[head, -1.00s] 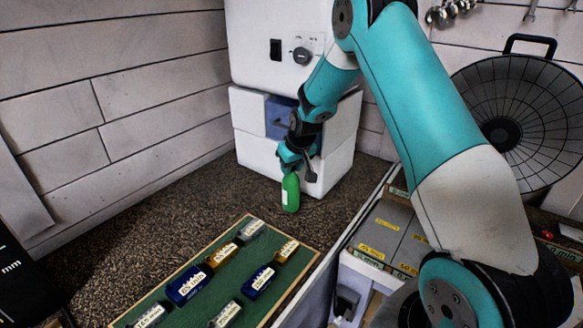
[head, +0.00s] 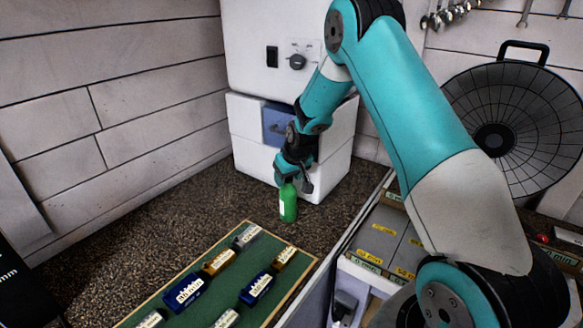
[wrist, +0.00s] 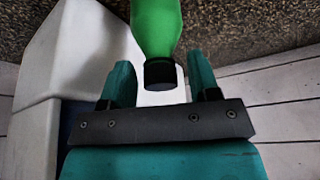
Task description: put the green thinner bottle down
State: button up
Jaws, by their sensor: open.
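The green thinner bottle (head: 288,205) stands upright on the dark speckled bench top, in front of the white box unit. It has a pale label and a black cap. My gripper (head: 289,181) is at the bottle's top, pointing down. In the wrist view, the bottle (wrist: 157,25) has its black cap (wrist: 160,74) between the two teal fingers. My gripper (wrist: 160,80) is open, with a visible gap on each side of the cap.
The white box unit (head: 250,130) is close behind the bottle. Bench left of the bottle is clear.

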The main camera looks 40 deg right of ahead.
jog(key=b+v, duration=0.3)
jog(key=v, duration=0.8)
jog(key=s+a+r+n+y, duration=0.1)
jog(key=s+a+r, duration=0.15)
jog(key=a, duration=0.25)
jog(key=s+a+r+n+y, duration=0.1)
jog(key=s+a+r, duration=0.1)
jog(key=s+a, duration=0.3)
jog(key=s+a+r+n+g+y, duration=0.1)
jog(key=s+a+n+g, duration=0.1)
jog(key=s+a, duration=0.6)
jog(key=s+a+r+n+g+y, duration=0.1)
jog(key=s+a, duration=0.7)
jog(key=s, duration=0.8)
jog(key=shift+s+r+n+g, duration=0.25)
jog(key=shift+r+n+g, duration=0.4)
jog(key=shift+n, duration=0.55)
